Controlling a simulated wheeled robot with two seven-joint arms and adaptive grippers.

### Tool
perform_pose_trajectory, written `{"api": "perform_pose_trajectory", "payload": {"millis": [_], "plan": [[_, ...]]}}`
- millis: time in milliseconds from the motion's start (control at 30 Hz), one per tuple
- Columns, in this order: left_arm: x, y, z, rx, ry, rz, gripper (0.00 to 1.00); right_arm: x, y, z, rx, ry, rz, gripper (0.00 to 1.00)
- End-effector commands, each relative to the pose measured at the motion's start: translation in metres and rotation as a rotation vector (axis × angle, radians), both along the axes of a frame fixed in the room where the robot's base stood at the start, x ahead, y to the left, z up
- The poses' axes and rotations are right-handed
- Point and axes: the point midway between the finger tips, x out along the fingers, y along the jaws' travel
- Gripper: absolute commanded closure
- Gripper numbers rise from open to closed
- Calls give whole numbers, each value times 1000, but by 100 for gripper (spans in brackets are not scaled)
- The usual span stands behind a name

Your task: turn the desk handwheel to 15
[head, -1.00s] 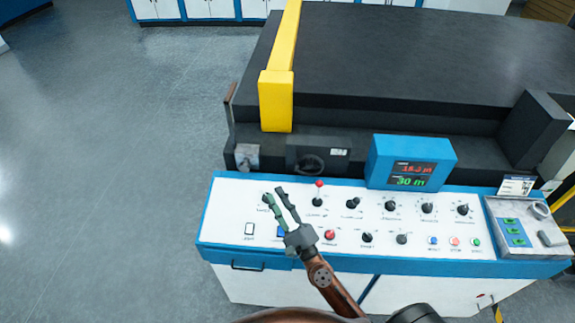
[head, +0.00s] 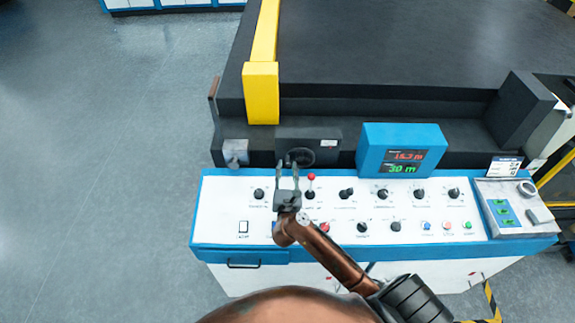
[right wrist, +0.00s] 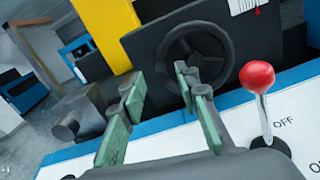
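The black handwheel (head: 300,157) is on a dark box at the back edge of the white control desk (head: 215,215). In the right wrist view the handwheel (right wrist: 228,58) shows as a spoked ring just beyond my fingers. My right gripper (head: 287,168) is above the desk, in front of the wheel and slightly to its left, fingers pointing at the box. In the wrist view the gripper (right wrist: 158,82) is open and empty; its right finger overlaps the wheel's rim in the picture, and contact cannot be told. My left gripper is not in view.
A red-knobbed lever (right wrist: 257,78) stands close to the right of my right gripper. A blue display (head: 375,150) shows red digits, blurred, above green digits like 30 m. Several black knobs cover the desk. A yellow post (head: 261,95) rises behind, left of the wheel.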

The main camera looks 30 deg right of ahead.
Motion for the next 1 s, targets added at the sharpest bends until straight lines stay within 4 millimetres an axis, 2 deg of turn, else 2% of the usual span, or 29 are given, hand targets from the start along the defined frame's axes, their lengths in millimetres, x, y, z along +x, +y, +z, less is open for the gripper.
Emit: {"api": "perform_pose_trajectory", "payload": {"millis": [167, 433, 867, 1000], "plan": [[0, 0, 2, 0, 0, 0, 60, 11, -8, 0, -1, 0, -1, 71], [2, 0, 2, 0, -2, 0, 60, 11, -10, 0, 0, 0, -3, 71], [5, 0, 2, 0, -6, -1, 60, 11, -10, 0, -1, 0, -3, 100], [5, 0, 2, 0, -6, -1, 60, 11, -10, 0, -1, 0, -3, 100]]}}
